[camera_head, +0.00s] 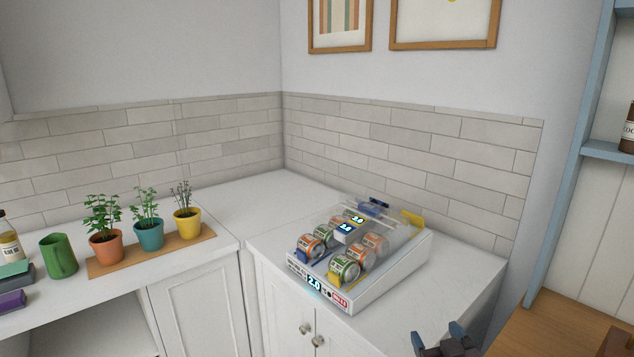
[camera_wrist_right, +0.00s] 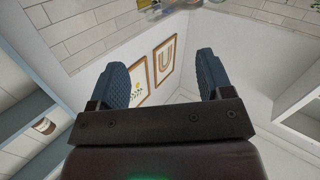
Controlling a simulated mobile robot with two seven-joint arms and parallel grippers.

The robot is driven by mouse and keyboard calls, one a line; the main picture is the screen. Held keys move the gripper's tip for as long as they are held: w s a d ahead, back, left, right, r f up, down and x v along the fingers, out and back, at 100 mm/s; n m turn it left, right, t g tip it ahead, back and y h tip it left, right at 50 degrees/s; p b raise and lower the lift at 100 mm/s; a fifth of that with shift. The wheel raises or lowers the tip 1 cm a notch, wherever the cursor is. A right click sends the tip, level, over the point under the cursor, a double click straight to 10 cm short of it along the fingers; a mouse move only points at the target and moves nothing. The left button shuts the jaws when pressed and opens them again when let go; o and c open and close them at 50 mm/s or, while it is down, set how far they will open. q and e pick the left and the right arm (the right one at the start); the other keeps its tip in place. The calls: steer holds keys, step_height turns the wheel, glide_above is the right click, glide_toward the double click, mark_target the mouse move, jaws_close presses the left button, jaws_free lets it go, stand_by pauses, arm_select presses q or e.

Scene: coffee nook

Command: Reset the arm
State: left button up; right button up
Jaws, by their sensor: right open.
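My right gripper (camera_head: 438,341) shows at the bottom edge of the head view, in front of the white counter on the right. In the right wrist view its two dark blue fingers (camera_wrist_right: 164,82) stand wide apart with nothing between them. The gripper is open and empty. The rest of the right arm is mostly out of the head view. My left gripper does not show in either view.
A white dispenser (camera_head: 386,278) with several cans stands on the corner counter (camera_head: 470,267). Potted plants stand on a wooden board (camera_head: 205,239) at left, beside a green mug (camera_head: 59,256). A blue-framed shelf (camera_head: 580,150) and wooden top (camera_head: 545,325) are at right.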

steer(key=s+d+f+m+g, duration=0.1)
steer(key=s+d+f+g, duration=0.1)
steer(key=s+f, duration=0.7)
steer(key=s+d+f+m+g+h, duration=0.1)
steer(key=s+d+f+g, duration=0.1)
steer(key=s+f, duration=0.8)
steer(key=s+g, duration=0.1)
steer(key=s, duration=0.4)
steer(key=shift+d+f+g+h, duration=0.15)
steer(key=shift+d+g+h, duration=0.05)
steer(key=shift+g+h, duration=0.1)
